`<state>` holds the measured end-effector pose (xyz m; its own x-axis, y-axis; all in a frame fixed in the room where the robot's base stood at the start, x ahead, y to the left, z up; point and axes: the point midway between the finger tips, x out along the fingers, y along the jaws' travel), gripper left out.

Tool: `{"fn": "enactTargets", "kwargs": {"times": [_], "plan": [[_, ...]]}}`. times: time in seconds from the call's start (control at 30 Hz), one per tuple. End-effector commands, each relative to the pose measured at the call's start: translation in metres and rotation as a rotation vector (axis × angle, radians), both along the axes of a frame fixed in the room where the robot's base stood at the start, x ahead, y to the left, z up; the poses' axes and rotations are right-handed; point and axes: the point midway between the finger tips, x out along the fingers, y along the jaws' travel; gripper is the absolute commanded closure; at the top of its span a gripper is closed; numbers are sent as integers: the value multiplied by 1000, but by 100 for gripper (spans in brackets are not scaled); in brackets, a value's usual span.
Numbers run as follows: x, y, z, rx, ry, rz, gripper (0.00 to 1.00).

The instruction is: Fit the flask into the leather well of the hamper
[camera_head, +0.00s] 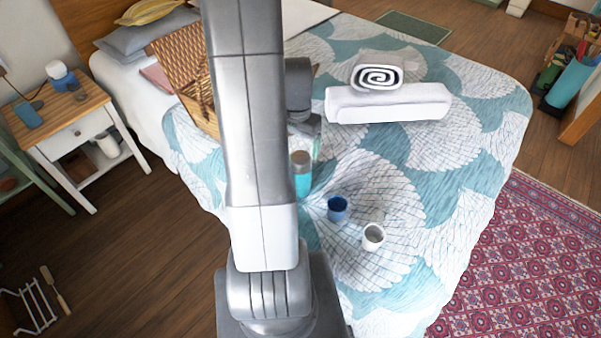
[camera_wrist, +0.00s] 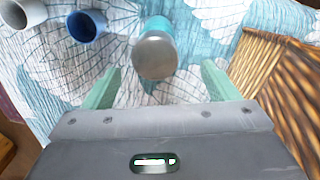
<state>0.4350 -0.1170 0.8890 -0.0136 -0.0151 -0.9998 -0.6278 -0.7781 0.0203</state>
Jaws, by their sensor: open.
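The flask (camera_head: 302,180) stands upright on the bed, with a turquoise body and a grey-brown cap. In the wrist view the flask (camera_wrist: 156,50) shows its round cap from above, ahead of the space between my fingertips. My gripper (camera_wrist: 155,85) is open, with one pale green finger on each side and nothing held. In the head view, my arm hides most of my gripper. The wicker hamper (camera_head: 177,58) stands on the bed at the left, lid raised, partly behind my arm. Its wicker side (camera_wrist: 290,95) shows at the right of the wrist view. The leather well is not visible.
A blue cup (camera_head: 338,209) and a white mug (camera_head: 373,237) stand on the bed near the flask. A rolled white towel or blanket (camera_head: 388,103) lies behind them, with a spiral-ended roll (camera_head: 377,77). A nightstand (camera_head: 62,122) is at the left. The bed's right side is clear.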

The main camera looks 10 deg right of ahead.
Motion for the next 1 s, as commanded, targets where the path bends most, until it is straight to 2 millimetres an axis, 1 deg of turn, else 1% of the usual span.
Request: {"fn": "enactTargets", "kwargs": {"times": [0.03, 0.1, 0.37, 0.6, 0.7, 0.83, 1.0], "plan": [[-1, 0, -7, 0, 4, 0, 19], [0, 0, -14, 0, 1, 0, 19], [-2, -2, -28, 0, 2, 0, 19], [-6, -5, -58, 0, 4, 1, 19], [-6, -5, -67, 0, 2, 1, 19], [-6, -5, -72, 0, 0, 0, 19], [-6, -5, -73, -1, -1, 0, 19]]}}
